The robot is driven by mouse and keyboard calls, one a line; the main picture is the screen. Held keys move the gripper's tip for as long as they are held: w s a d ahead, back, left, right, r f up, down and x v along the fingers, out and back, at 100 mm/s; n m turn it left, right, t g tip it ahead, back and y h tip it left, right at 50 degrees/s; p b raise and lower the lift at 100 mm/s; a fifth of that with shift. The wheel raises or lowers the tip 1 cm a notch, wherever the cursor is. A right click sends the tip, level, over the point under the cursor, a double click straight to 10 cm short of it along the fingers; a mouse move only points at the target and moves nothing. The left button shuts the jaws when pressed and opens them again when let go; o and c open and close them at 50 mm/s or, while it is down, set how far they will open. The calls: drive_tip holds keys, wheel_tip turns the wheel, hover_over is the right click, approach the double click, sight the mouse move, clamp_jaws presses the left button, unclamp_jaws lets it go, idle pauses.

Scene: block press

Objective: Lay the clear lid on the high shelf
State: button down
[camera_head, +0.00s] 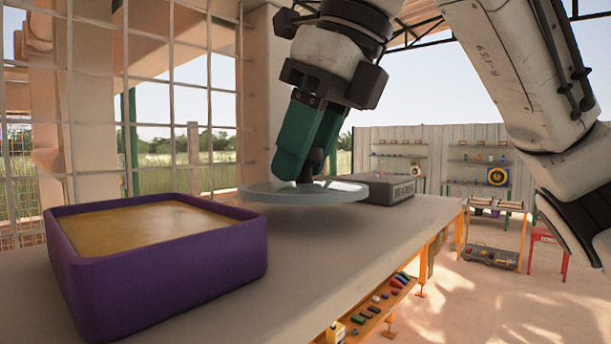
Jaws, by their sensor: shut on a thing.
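The clear lid (262,194) is a pale, see-through disc with a dark knob on top. My gripper (309,172) comes down from above with its green fingers shut on the dark knob. The lid is level and looks slightly above the light worktop (300,260), though its underside is hard to see. Shelves (480,162) show on the far back wall at the right; I cannot tell whether one of them is the high shelf.
A purple box (170,285) with tan contents stands at the left of the worktop. A grey block (385,190) with lettering lies just behind the lid on the right. A lower orange ledge (378,312) with small coloured items runs below the front edge. The worktop's middle front is clear.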

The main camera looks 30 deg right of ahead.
wheel_tip(320, 180, down, 2)
drive_tip(key=shift+f+b, duration=0.25)
drive_tip(key=shift+b, duration=0.35)
drive_tip(key=shift+r, duration=0.1)
drive_tip(key=c, duration=0.7)
unclamp_jaws()
drive_tip(key=shift+o, duration=0.2)
drive_tip(key=v, duration=1.2)
drive_tip(key=shift+p, duration=0.35)
